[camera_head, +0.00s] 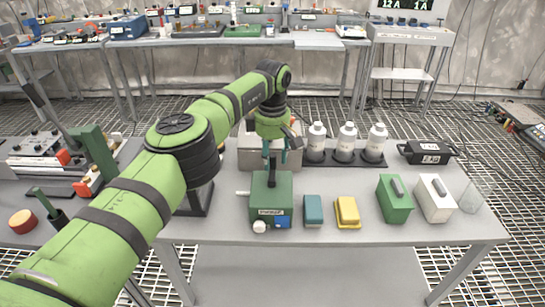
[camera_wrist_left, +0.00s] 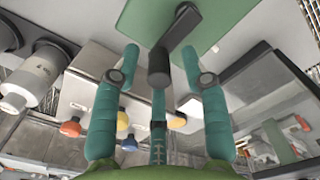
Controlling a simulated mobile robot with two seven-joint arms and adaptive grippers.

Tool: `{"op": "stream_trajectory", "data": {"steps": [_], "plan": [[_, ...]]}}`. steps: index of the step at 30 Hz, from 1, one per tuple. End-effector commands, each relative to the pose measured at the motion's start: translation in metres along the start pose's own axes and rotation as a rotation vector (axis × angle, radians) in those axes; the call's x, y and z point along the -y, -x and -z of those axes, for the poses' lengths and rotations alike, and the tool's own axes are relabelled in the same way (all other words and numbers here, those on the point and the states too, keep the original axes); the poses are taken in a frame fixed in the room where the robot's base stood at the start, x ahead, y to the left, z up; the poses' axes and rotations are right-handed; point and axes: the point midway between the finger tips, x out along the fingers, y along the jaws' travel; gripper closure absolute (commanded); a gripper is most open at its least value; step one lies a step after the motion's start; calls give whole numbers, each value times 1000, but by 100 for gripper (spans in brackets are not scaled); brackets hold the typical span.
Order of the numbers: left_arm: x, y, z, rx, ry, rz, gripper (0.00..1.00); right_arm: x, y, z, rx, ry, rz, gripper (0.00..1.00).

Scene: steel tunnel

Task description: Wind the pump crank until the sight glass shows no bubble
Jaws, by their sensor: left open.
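The pump is a green box (camera_head: 270,197) on the near table, with a label, a small blue panel and a white knob on its front. Its black crank (camera_head: 272,172) stands on top. In the left wrist view the crank arm (camera_wrist_left: 182,25) ends in a dark upright handle (camera_wrist_left: 159,68). My left gripper (camera_head: 284,156) is over the pump top. Its teal fingers (camera_wrist_left: 158,58) are open and spread around the handle, with gaps visible on both sides. I cannot make out a sight glass or bubble. My right gripper is not in view.
White bottles (camera_head: 347,142) stand in a black rack behind. A teal block (camera_head: 313,209), yellow sponge (camera_head: 347,212), green box (camera_head: 394,199) and white box (camera_head: 434,198) sit to the right. A black case (camera_head: 427,152) is at the back right. The table front is clear.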

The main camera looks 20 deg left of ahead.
Motion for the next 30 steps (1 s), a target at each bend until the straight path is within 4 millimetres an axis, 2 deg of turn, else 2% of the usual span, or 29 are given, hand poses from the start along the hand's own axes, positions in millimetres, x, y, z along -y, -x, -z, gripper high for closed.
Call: {"op": "stream_trajectory", "data": {"steps": [7, 16, 30], "plan": [[-1, 49, 0, 0, 2, -6, 55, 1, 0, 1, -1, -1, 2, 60], [0, 66, 0, -1, 2, -3, 55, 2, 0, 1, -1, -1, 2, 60], [1, 67, -1, 2, 0, -3, 55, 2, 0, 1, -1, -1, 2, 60]]}}
